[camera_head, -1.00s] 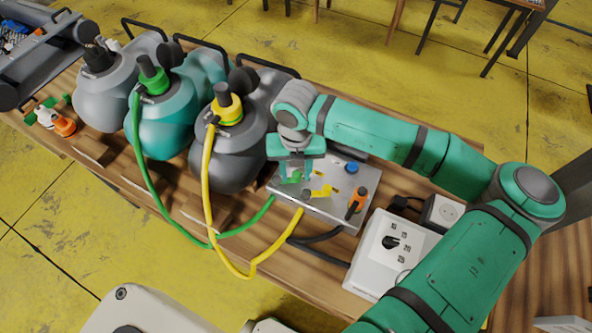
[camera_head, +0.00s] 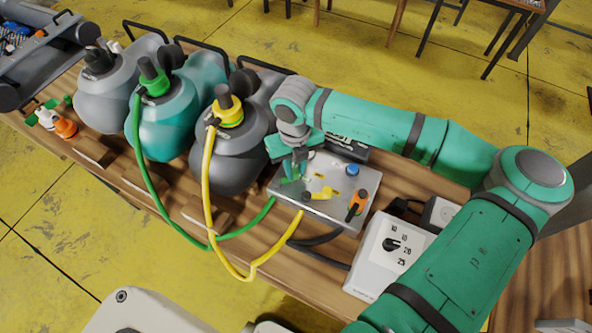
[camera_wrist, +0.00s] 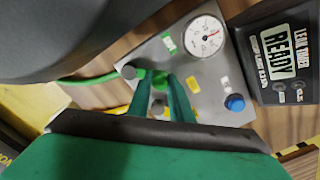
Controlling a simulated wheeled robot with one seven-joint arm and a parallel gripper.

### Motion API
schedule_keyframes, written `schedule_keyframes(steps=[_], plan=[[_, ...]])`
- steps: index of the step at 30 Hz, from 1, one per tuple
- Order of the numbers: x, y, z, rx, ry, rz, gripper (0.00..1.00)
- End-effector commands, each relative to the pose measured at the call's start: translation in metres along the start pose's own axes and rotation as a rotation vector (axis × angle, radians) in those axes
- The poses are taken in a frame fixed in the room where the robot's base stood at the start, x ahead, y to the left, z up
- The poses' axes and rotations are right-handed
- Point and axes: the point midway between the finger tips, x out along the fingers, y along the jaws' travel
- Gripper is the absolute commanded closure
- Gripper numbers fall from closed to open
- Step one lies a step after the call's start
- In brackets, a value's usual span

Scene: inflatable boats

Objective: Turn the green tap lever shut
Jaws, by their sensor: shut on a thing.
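The green tap lever (camera_head: 288,181) is on the left part of a grey metal panel (camera_head: 339,212), near where the green hose joins. In the wrist view the green lever (camera_wrist: 159,79) sits between my two green fingertips. My gripper (camera_head: 294,172) reaches down from above and is shut on the lever. The fingers hide part of the lever, so its exact angle is hard to read. The yellow tap lever (camera_head: 323,194) lies just right of it on the same panel, apart from my fingers.
An orange tap (camera_head: 359,199) and blue knob (camera_head: 351,169) are on the panel. A black meter reading READY (camera_wrist: 281,62) and a round gauge (camera_wrist: 205,36) are close by. A grey boat (camera_head: 231,160) stands left of my gripper. A white dial box (camera_head: 379,260) stands front right.

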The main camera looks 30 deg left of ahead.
Motion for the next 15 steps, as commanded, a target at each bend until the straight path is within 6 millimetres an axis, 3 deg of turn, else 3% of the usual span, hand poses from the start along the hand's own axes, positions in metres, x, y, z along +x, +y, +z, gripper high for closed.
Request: schedule_keyframes(steps=[15], plan=[[-0.001, 0.006, 0.025, -0.469, -0.001, -0.001, 1.0]])
